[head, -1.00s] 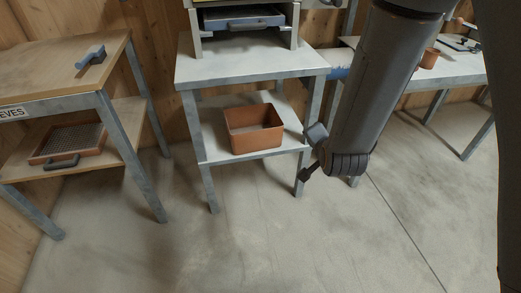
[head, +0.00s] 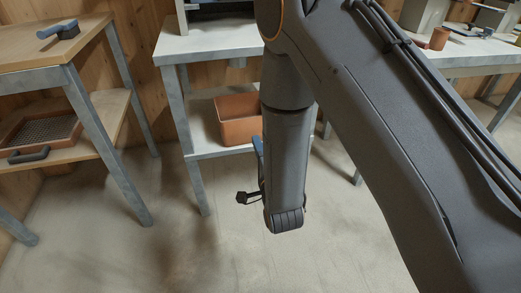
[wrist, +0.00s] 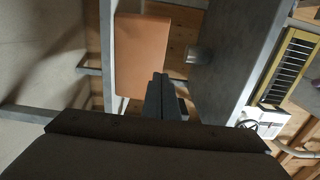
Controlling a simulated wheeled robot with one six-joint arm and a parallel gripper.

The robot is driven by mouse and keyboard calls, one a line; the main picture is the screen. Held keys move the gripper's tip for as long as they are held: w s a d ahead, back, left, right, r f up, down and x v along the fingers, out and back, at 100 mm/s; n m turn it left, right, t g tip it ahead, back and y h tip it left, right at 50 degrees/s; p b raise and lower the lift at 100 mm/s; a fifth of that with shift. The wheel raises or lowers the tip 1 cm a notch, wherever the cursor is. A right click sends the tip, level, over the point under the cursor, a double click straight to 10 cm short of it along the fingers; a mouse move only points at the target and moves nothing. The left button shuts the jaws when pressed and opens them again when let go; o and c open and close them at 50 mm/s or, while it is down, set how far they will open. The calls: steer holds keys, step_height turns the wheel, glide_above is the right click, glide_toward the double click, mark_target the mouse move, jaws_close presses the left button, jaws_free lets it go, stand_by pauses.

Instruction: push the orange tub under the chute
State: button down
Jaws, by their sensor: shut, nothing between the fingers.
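The orange tub (head: 237,119) sits on the lower shelf of the middle table in the head view, its right side hidden behind my arm. In the wrist view its flat orange wall (wrist: 140,55) shows just ahead of my fingers. My gripper (wrist: 162,82) is shut and empty, near one lower corner of the tub in that view; I cannot tell whether it touches. A short grey cylinder (wrist: 197,57), perhaps the chute, sticks out from the grey table top toward the tub's side. In the head view the fingers are largely hidden by my arm.
The middle table (head: 205,45) has grey legs beside the shelf. A right bench holds a small orange cup (head: 439,38). The floor in front is clear.

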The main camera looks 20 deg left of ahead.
mark_target(249, 120)
steer(key=b+x, duration=0.2)
steer(key=x, duration=0.7)
steer(key=shift+w+a+b, duration=0.15)
steer(key=shift+w+b, duration=0.2)
steer(key=b+x, duration=0.1)
steer(key=x, duration=1.1)
steer(key=shift+w, duration=0.15)
